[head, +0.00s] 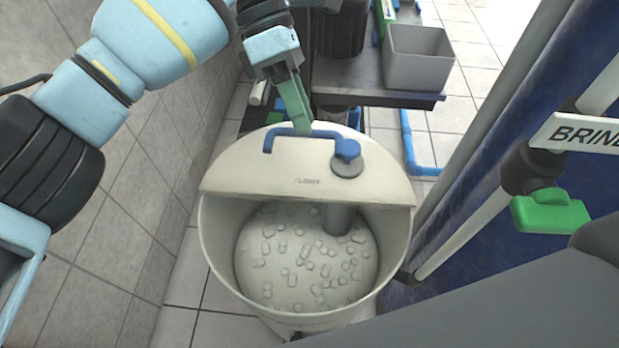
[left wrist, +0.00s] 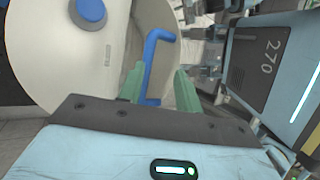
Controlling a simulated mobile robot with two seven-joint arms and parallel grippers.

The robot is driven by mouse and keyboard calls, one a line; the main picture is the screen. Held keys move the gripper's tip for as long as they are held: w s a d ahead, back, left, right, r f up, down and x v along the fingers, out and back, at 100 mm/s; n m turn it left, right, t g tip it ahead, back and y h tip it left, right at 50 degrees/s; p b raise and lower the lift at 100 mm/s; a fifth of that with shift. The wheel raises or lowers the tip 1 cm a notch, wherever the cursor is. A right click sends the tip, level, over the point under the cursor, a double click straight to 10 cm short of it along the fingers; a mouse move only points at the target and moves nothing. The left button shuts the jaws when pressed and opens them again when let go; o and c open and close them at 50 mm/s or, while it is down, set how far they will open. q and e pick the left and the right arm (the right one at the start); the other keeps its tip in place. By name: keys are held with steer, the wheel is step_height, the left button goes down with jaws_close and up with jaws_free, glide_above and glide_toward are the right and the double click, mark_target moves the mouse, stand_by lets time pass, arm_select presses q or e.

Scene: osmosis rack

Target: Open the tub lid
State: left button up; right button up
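The white tub (head: 216,240) stands in the middle of the head view, its near part uncovered, with pale pellets (head: 300,262) inside. Its white lid (head: 240,168) shows as a half-disc over the far part, with a straight near edge; its exact tilt is hard to tell. A blue handle (head: 268,138) and a round blue knob (head: 347,149) are on it. My left gripper (head: 303,125) is at the handle. In the left wrist view its green fingers (left wrist: 160,90) are apart, with the handle (left wrist: 151,62) between them; a gap shows beside the right finger. My right gripper is out of view.
A grey bin (head: 418,62) stands on a dark bench (head: 385,97) behind the tub. A tiled wall (head: 130,190) is close on the left. On the right are a blue panel, a pipe marked BRINE and a green valve handle (head: 550,210).

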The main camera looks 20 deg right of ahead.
arm_select(q)
steer(key=shift+s+a, duration=0.1)
steer(key=shift+s, duration=0.7)
steer(key=s+a+r, duration=0.1)
steer(key=s+a, duration=0.1)
steer(key=s, duration=0.9)
steer(key=shift+s, duration=0.3)
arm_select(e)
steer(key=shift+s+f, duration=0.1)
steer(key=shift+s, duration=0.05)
arm_select(q)
steer(key=shift+r, duration=0.1)
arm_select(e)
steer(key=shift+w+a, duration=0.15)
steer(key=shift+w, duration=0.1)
